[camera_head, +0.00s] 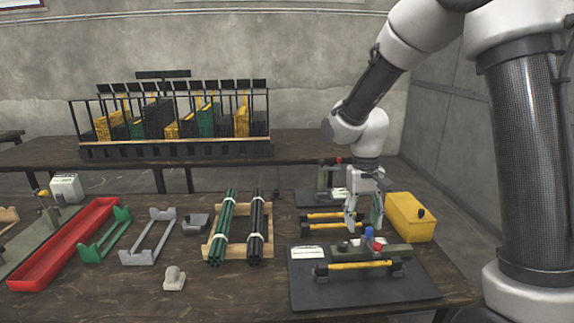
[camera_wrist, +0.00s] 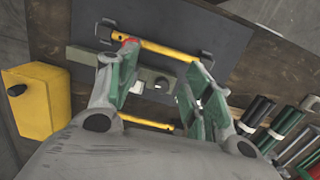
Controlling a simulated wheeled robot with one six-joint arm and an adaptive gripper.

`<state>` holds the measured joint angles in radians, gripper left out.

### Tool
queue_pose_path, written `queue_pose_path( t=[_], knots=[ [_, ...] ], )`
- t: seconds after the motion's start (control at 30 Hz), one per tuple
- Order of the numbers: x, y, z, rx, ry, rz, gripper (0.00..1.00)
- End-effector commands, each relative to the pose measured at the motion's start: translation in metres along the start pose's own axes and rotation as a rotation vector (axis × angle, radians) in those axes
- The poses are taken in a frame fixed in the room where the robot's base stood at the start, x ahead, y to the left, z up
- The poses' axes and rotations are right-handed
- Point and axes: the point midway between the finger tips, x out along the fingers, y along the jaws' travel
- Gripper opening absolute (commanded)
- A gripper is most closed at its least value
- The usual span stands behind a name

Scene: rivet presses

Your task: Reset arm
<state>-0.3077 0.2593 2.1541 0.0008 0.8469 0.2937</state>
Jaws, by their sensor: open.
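My gripper (camera_head: 363,213) points downward above the right part of the table, between the yellow box and the tube bundles. In the wrist view my gripper (camera_wrist: 155,95) has its green-padded fingers spread wide with nothing held between them. Below and in front of it is a press station with a yellow bar (camera_head: 358,265) on a black mat (camera_head: 400,288); the yellow bar (camera_wrist: 155,48) also shows in the wrist view.
A yellow box (camera_head: 410,218) stands close right of the gripper. Left are green and black tubes on a wooden rack (camera_head: 214,247), a grey cradle (camera_head: 148,238), a green cradle (camera_head: 105,240) and a red tray (camera_head: 65,245). A rack of bins (camera_head: 175,150) stands on the back table.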

Motion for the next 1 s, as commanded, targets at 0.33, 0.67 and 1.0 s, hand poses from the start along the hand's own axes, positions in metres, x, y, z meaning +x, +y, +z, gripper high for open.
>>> queue_pose_path(
  t=[0.33, 0.67, 1.0],
  knots=[
    [-0.073, 0.068, 0.114, -0.125, 0.120, -0.028, 0.51],
    [-0.112, 0.114, 0.205, -0.039, 0.374, -0.039, 0.51],
    [-0.132, 0.127, 0.221, 0.025, 0.489, -0.034, 0.51]
  ],
)
